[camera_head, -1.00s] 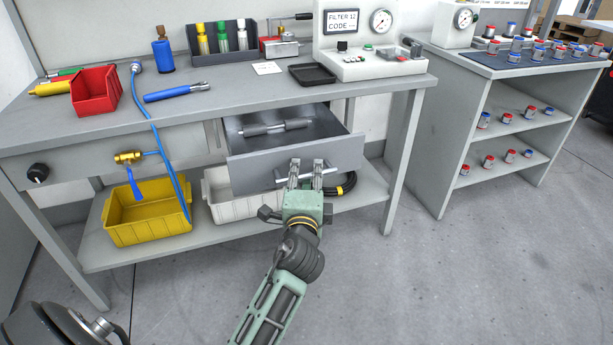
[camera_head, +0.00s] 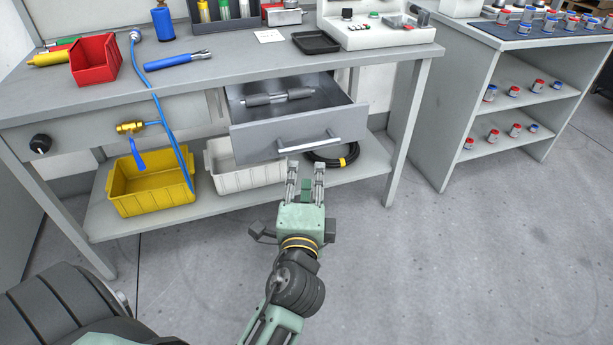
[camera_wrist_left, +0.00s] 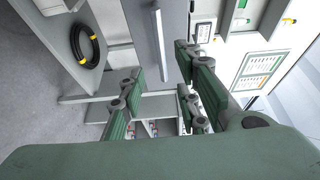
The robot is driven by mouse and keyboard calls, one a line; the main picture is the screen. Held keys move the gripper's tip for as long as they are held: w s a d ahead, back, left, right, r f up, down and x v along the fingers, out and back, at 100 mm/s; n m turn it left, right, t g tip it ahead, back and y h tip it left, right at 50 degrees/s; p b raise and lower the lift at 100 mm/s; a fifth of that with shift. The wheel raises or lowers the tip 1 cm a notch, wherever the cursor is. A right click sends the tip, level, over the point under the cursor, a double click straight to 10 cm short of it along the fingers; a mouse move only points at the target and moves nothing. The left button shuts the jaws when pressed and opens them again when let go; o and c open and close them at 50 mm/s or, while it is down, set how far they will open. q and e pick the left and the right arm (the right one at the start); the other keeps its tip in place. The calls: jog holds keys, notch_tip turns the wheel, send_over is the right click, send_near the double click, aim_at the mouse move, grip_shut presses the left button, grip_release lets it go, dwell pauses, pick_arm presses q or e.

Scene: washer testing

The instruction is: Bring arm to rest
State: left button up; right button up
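My left gripper (camera_head: 305,178) is open and empty in front of the workbench, with its two fingers apart. It is just below and in front of the handle (camera_head: 309,142) of the grey drawer (camera_head: 265,139), and a gap shows between them. The drawer is pulled out, with a grey metal cylindrical part (camera_head: 278,97) lying inside. In the left wrist view, the open fingers (camera_wrist_left: 162,98) have nothing between them, and the pale handle bar (camera_wrist_left: 157,42) is beyond them. My right gripper is not in view.
Above the drawer is the workbench top (camera_head: 230,68). On the shelf below are a yellow bin (camera_head: 150,204), a white bin (camera_head: 245,178) and a coiled black hose (camera_head: 335,158). A side shelf unit (camera_head: 455,130) stands at the right. The floor (camera_head: 430,270) in front is clear.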

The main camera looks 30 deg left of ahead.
pick_arm(q)
jog(key=shift+f, duration=0.1)
